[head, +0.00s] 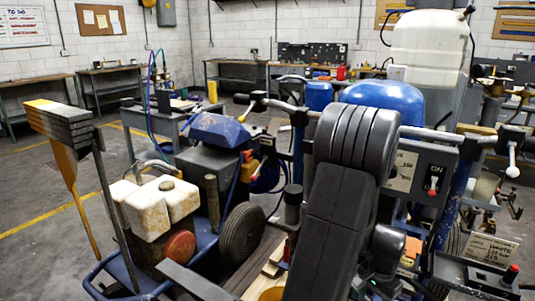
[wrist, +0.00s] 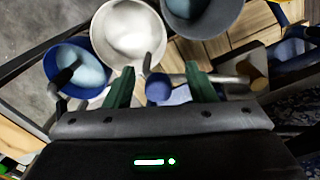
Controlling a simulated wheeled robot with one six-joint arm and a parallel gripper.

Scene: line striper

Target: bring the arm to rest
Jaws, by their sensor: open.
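My gripper (wrist: 160,74) shows in the wrist view with its two green fingers spread apart. A blue round-ended part (wrist: 158,87) and a thin metal bar show between and behind the fingers; I cannot tell how far off they are, and nothing is clamped. My dark arm (head: 345,190) rises through the middle of the head view, bent at a rounded joint. Its gripper end is hidden in that view.
A blue bucket (wrist: 76,68), a white bucket (wrist: 128,32) and a dark grey bucket (wrist: 202,12) lie beyond my fingers. Machinery crowds my arm: a white tank (head: 430,45), a switch panel (head: 418,170), a wheel (head: 241,232). Open floor (head: 40,190) lies at left.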

